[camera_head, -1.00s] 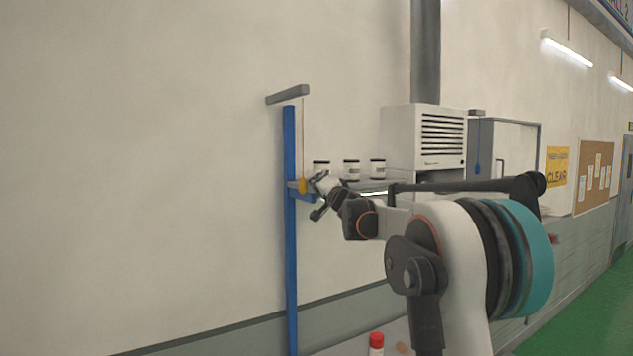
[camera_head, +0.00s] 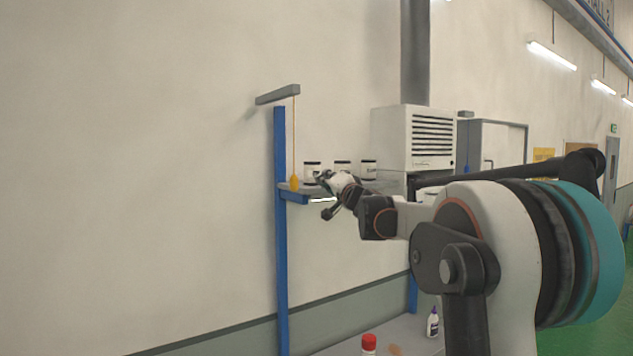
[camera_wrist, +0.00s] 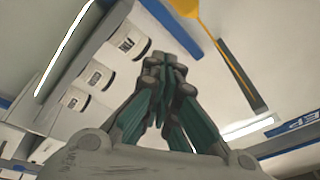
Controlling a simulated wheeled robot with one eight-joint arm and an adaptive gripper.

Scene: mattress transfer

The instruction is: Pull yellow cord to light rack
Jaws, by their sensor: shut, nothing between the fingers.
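The yellow cord (camera_head: 294,130) hangs from a grey bracket (camera_head: 277,95) at the top of a blue post, with a yellow pull (camera_head: 294,183) at its lower end. The pull also shows at the top edge of the wrist view (camera_wrist: 187,8). My gripper (camera_head: 323,195) is shut and empty, to the right of the pull and apart from it. In the wrist view its fingertips (camera_wrist: 165,62) meet below the pull. The rack's shelf (camera_head: 291,197) is partly hidden by my arm. A bright white strip (camera_wrist: 66,45) runs along the shelf underside.
Several white jars (camera_head: 342,168) with dark lids stand on the shelf, close behind my gripper. A white vented unit (camera_head: 408,140) is at the right. A red-capped bottle (camera_head: 369,345) and a white bottle (camera_head: 432,322) stand on the bench below. The wall left of the post is clear.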

